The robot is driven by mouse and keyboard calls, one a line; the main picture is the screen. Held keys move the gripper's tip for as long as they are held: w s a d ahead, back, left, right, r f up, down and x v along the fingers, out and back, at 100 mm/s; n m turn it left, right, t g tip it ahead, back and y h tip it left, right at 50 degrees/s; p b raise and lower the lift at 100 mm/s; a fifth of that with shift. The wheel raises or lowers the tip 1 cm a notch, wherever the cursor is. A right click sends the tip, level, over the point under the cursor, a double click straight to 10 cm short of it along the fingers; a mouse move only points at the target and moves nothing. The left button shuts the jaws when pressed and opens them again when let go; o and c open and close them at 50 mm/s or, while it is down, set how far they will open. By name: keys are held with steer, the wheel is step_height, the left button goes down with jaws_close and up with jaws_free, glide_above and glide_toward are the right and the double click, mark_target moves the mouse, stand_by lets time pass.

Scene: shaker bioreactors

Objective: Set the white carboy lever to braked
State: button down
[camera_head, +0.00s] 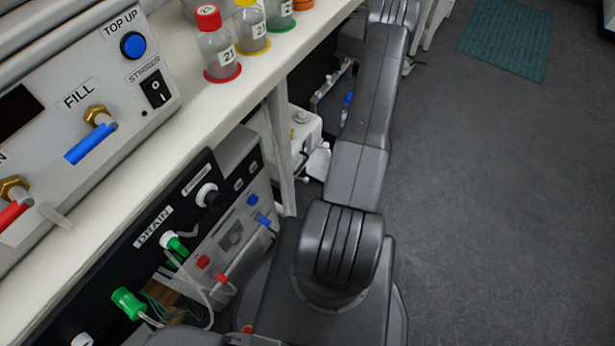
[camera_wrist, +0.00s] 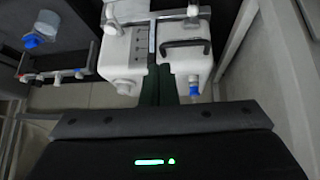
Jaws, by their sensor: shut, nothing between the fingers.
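A white carboy-like container (camera_head: 303,132) stands on the floor under the bench, partly hidden by a bench leg and my arm. A white flap-like part (camera_head: 317,162) shows low at its side; I cannot tell whether it is the lever or how it is set. The wrist view shows two white bodies side by side, a left one (camera_wrist: 122,62) and a right one (camera_wrist: 188,62) with a dark handle. My gripper (camera_wrist: 159,72) is shut and empty, its dark fingers in front of the gap between them; contact cannot be told. The head view does not show the fingers.
The bench top (camera_head: 190,122) carries bottles with red, yellow and green rings. A black drain panel (camera_head: 130,262) with green fittings is below it. Blue-capped fittings (camera_wrist: 32,40) are at left in the wrist view. Grey floor (camera_head: 490,200) is open at right, with a green mat (camera_head: 505,38).

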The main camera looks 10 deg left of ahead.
mark_target(307, 179)
steer(key=s+a+f+n+y+b, duration=0.1)
steer(key=s+a+f+y, duration=0.1)
steer(key=f, duration=0.6)
steer(key=shift+s+a+f+g, duration=0.15)
steer(key=shift+s+a+g, duration=0.15)
steer(key=shift+s+a, duration=0.55)
steer(key=shift+w+a, duration=0.15)
steer(key=b+x, duration=0.2)
steer(key=x, duration=0.8)
steer(key=shift+a, duration=0.1)
steer(key=shift+d+f+b, duration=0.2)
steer(key=shift+d+b, duration=0.05)
steer(key=shift+b, duration=0.4)
steer(key=shift+s+d+f+b, duration=0.2)
steer(key=shift+d+f+b, duration=0.15)
steer(key=shift+b, duration=0.35)
steer(key=b, duration=0.1)
steer(key=f+b, duration=0.1)
steer(key=d+f+b, duration=0.1)
steer(key=shift+s+f, duration=0.15)
steer(key=shift+s, duration=0.1)
